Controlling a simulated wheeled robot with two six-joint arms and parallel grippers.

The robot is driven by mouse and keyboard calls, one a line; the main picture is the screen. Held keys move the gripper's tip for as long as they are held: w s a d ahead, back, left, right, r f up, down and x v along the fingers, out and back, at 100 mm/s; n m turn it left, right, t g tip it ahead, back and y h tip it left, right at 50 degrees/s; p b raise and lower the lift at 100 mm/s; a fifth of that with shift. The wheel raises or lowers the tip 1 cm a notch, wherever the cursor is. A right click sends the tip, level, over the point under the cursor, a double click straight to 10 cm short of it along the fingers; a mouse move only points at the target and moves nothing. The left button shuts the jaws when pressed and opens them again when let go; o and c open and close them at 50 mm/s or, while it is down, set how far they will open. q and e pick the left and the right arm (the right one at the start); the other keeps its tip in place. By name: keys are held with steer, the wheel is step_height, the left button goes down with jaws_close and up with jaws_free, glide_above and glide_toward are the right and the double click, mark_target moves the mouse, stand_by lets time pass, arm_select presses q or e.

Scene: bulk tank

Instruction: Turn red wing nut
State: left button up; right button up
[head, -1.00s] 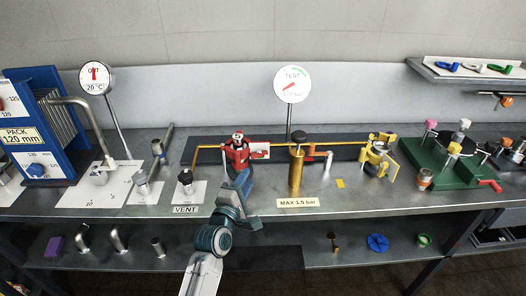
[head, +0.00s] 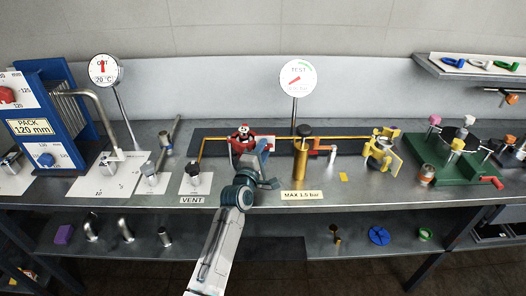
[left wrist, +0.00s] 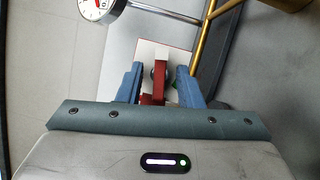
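The red clamp fitting (head: 241,139) stands on the bench's dark strip, on the yellow pipe, left of the brass column. Its wing nut is too small to make out separately in the head view. My left gripper (head: 262,150) is at the fitting's front right, partly covering it. In the left wrist view, my left gripper's (left wrist: 159,84) two blue fingers are apart, with a red part (left wrist: 158,82) between them. Gaps show beside the red part, with small green pieces and a pale plate behind. My right gripper is in neither view.
The brass column (head: 300,158) with a black knob stands close to the right of the gripper. A TEST gauge (head: 299,76) rises behind. A yellow clamp (head: 381,148) and green fixture (head: 445,162) stand further right.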

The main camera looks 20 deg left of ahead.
arm_select(q)
jaws_close()
steer(key=m+g+y+p, duration=0.1)
steer(key=m+p, duration=0.3)
steer(key=m+g+y+p, duration=0.2)
steer(key=m+p, duration=0.1)
steer(key=m, duration=0.2)
steer(key=m+g+y+p, duration=0.1)
steer(key=m+g+p, duration=0.1)
steer(key=m+p, duration=0.2)
steer(key=shift+d+r+m+y+p, duration=0.25)
steer(key=shift+r+m+y+p, duration=0.15)
steer(key=shift+m, duration=0.2)
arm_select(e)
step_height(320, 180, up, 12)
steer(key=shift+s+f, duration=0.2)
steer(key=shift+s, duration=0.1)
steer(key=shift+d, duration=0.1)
arm_select(q)
jaws_free()
